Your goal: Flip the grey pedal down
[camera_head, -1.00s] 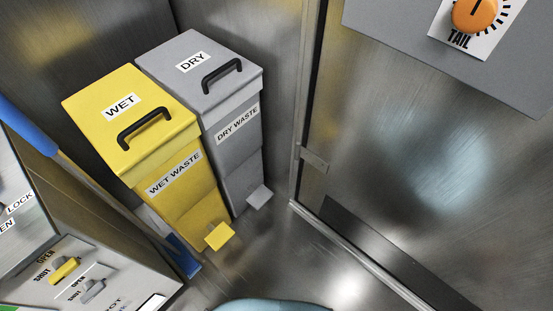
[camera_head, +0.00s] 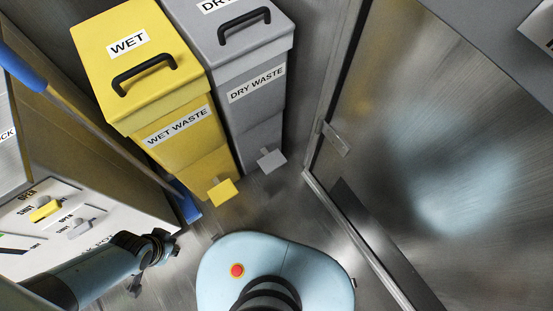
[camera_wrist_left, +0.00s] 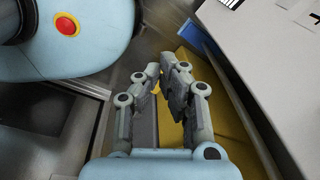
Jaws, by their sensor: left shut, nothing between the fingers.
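The grey pedal (camera_head: 271,160) sticks out from the foot of the grey DRY WASTE bin (camera_head: 262,122), near the floor. The bin's lid is shut. My left gripper (camera_head: 168,248) is at the lower left in the head view, apart from the pedal and lower in the picture. In the left wrist view my left gripper (camera_wrist_left: 175,75) has its fingers together and holds nothing. The grey pedal cannot be made out in the left wrist view. My right gripper is not in view.
The yellow WET WASTE bin (camera_head: 185,135) with its yellow pedal (camera_head: 222,192) stands left of the grey bin. A panel with a yellow switch (camera_head: 45,210) and a blue-ended pole (camera_head: 22,65) are at left. A metal door (camera_head: 440,150) is at right.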

